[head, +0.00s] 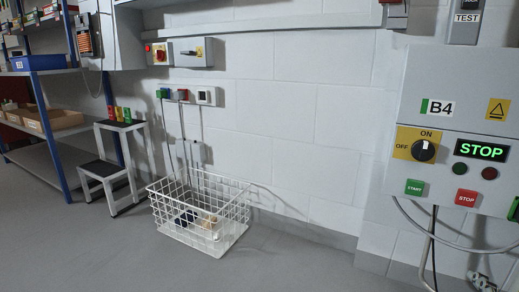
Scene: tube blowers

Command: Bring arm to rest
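Neither of my grippers shows clearly in the head view, and no arm of mine can be made out. A grey control box (455,85) marked B4 is on the wall at the right. It carries a black rotary knob (424,150) on a yellow plate marked ON and OFF, and a display (482,150) reading STOP in green. Below are a green START button (415,187) and a red STOP button (467,197). A small metallic piece (481,283) at the bottom right edge is cut off and unclear.
A white wire basket (200,213) with a few small items stands on the floor by the wall. A step stool (112,165) and blue-framed shelving (45,115) are at the left. Cables hang below the control box. The grey floor in front is clear.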

